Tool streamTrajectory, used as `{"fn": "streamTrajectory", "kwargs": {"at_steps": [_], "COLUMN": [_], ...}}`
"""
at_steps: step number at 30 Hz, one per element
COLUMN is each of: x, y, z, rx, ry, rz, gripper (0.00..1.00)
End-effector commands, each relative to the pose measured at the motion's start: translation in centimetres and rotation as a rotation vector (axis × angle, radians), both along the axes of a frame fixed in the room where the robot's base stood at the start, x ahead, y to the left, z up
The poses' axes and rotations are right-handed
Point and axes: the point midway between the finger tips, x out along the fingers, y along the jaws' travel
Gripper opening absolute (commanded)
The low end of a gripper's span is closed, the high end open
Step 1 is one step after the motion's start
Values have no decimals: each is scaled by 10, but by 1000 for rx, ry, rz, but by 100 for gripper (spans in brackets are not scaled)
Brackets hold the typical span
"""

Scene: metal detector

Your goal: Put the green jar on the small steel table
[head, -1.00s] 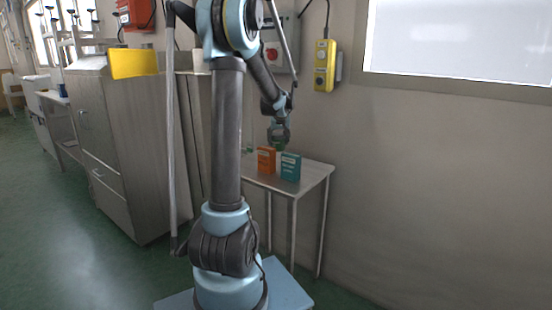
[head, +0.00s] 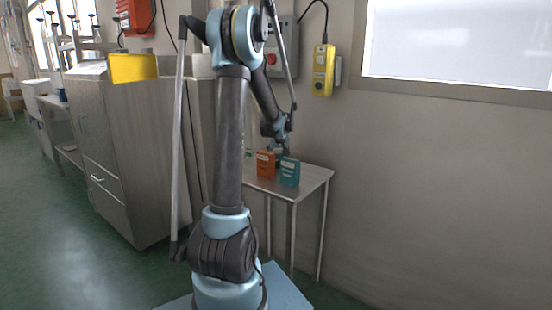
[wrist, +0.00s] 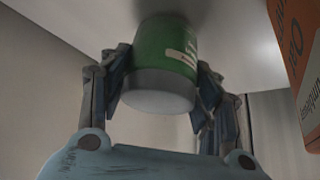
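The green jar (wrist: 165,47) shows in the wrist view between the two fingers of my gripper (wrist: 165,75), its pale grey end towards me. The fingers press on both its sides, so my gripper is shut on it. Its far end is at the pale top of the small steel table (wrist: 75,18); I cannot tell if it touches. In the head view my gripper (head: 280,149) is low over the steel table (head: 312,179), behind two boxes, and the jar is hidden there.
An orange box (head: 265,164) and a teal box (head: 289,172) stand on the table in front of my gripper. The orange box (wrist: 300,60) is close at the right in the wrist view. The table's right part is clear. A wall stands behind, with a yellow control box (head: 323,70).

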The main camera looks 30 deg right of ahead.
Motion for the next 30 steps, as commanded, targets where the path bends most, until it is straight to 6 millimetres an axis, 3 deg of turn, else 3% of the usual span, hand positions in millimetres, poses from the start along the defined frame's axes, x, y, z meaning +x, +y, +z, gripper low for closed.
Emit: {"fn": "streamTrajectory", "kwargs": {"at_steps": [2, 17, 30], "x": [0, -3, -32], "y": [0, 2, 15], "z": [0, 7, 56], "rx": [0, 0, -1], "ry": [0, 0, 0], "rz": [0, 0, -1], "gripper": [76, 76, 76]}}
